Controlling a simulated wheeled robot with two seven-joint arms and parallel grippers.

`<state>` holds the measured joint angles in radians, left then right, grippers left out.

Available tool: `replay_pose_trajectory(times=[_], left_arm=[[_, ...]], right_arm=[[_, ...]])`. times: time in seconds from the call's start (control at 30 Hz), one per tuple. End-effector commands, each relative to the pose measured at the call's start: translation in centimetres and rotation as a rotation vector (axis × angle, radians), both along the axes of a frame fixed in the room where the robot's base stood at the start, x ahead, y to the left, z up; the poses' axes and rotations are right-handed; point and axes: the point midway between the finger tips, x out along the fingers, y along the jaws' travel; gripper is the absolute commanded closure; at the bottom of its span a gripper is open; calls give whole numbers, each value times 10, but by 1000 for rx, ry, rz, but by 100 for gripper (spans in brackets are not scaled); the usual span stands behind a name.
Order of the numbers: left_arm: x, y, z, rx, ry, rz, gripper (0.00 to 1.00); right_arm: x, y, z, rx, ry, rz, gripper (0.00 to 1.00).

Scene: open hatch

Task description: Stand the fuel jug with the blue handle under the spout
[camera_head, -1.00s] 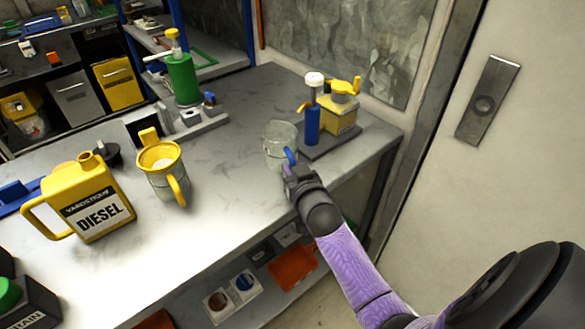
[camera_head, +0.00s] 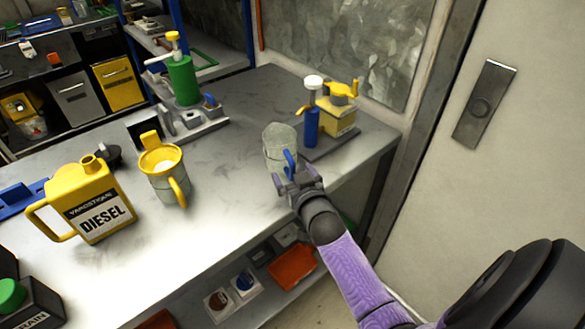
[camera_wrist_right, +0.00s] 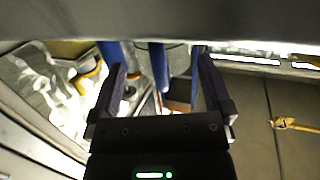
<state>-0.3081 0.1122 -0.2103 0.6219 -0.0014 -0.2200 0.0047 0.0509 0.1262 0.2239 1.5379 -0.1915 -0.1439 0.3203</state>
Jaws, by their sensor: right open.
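The fuel jug (camera_head: 279,140), a clear grey cup with a blue handle (camera_head: 290,162), stands upright on the bench. It is just left of a blue pump (camera_head: 312,124) with a white knob. I cannot tell whether the pump's spout is right over the jug. My right gripper (camera_head: 291,181) is open at the near side of the jug, by the handle. In the right wrist view, the blue handle (camera_wrist_right: 158,82) shows between the spread fingers, with a gap on each side. The left gripper is out of view.
A green pump (camera_head: 183,80) is at the back. A jug with a yellow rim and handle (camera_head: 165,177) and a yellow diesel can (camera_head: 88,199) stand left. The middle of the bench is clear.

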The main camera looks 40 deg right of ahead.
Motion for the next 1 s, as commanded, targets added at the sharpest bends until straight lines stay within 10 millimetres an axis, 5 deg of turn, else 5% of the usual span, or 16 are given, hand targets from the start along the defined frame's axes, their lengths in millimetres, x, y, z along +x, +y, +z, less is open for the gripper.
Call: replay_pose_trajectory(times=[0.6, 1.0], left_arm=[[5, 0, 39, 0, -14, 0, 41], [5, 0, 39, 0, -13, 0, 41]], right_arm=[[-49, 14, 10, 1, 0, -1, 0], [-52, 14, 8, -1, 0, -1, 0]])
